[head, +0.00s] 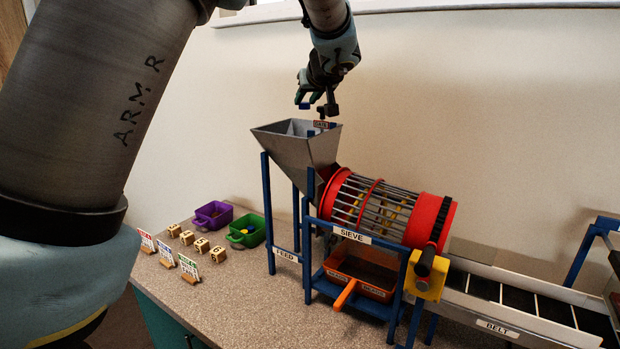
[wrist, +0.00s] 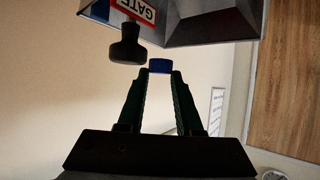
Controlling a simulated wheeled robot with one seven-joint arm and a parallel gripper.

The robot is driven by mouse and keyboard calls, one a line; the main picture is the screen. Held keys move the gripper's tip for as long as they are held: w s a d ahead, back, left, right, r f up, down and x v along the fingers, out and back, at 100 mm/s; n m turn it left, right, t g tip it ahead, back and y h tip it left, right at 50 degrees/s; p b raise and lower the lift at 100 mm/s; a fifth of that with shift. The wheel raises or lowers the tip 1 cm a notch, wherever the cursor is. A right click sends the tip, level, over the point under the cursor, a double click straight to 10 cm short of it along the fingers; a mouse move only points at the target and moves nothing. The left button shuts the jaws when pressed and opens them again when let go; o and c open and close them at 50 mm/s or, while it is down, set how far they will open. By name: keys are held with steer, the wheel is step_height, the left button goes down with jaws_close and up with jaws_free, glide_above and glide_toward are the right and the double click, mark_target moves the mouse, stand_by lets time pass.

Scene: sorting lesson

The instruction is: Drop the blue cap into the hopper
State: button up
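The blue cap (wrist: 160,65) sits between the fingertips of my gripper (wrist: 160,74), which look closed on its sides, in the wrist view. In the head view the cap (head: 304,106) shows as a small blue piece under my gripper (head: 306,97). Both are above the grey hopper (head: 308,150), a funnel with a wide open top, and apart from it. In the wrist view the hopper's wall (wrist: 205,28) fills the top, beyond the cap. Much of the hopper's inside is hidden.
A black gate knob (head: 328,106) rises by the GATE label (wrist: 135,8), close beside my gripper. A red-ended sieve drum (head: 430,220) is right of the hopper, with an orange tray (head: 360,272) below. Purple (head: 212,214) and green (head: 247,230) bins stand at left.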

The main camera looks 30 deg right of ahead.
steer(key=o, duration=0.4)
steer(key=b+v, duration=0.4)
steer(key=v, duration=0.6)
steer(key=shift+s+r+b, duration=0.2)
steer(key=shift+s+b, duration=0.1)
steer(key=shift+s, duration=0.05)
